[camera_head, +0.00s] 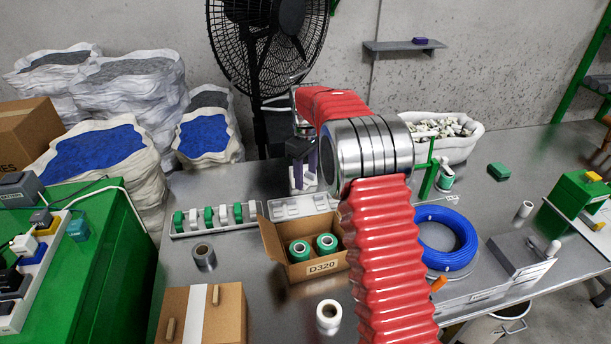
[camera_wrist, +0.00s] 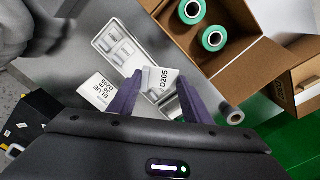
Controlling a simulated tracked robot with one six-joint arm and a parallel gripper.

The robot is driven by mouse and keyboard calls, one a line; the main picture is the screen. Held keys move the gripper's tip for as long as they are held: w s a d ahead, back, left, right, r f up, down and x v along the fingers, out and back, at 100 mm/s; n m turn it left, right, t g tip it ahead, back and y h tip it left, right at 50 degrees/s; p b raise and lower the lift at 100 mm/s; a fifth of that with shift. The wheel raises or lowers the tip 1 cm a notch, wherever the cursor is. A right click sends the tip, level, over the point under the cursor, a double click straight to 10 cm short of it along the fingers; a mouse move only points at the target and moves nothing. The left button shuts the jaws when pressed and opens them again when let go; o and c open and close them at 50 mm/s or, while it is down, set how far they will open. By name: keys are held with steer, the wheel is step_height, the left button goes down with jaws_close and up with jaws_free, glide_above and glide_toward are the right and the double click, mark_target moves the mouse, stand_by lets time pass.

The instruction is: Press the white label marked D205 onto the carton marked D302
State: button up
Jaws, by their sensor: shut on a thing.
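The white label marked D205 (camera_wrist: 163,84) is between the purple fingertips of my gripper (camera_wrist: 155,97) in the wrist view. My gripper is shut on it. In the head view my gripper (camera_head: 300,172) hangs beyond the red-sleeved arm, above the table's middle, and the label's print is not readable there. The only carton whose mark I can read is an open one (camera_head: 323,268), reading D320, not D302. It holds two green-and-white rolls and stands below and right of my gripper. In the wrist view the open carton (camera_wrist: 253,62) is at upper right, apart from the label.
A white tray (camera_head: 290,209) lies behind the carton, and another white label (camera_wrist: 97,94) lies left of my gripper. A rack of green and white pieces (camera_head: 180,235) stands left. A closed carton (camera_head: 232,318), blue cable coil (camera_head: 432,262) and loose rolls (camera_head: 328,316) surround it.

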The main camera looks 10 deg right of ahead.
steer(key=s+a+r+m, duration=0.1)
steer(key=s+r+m, duration=0.4)
steer(key=s+m, duration=0.3)
steer(key=shift+s+a, duration=0.15)
steer(key=shift+s, duration=0.75)
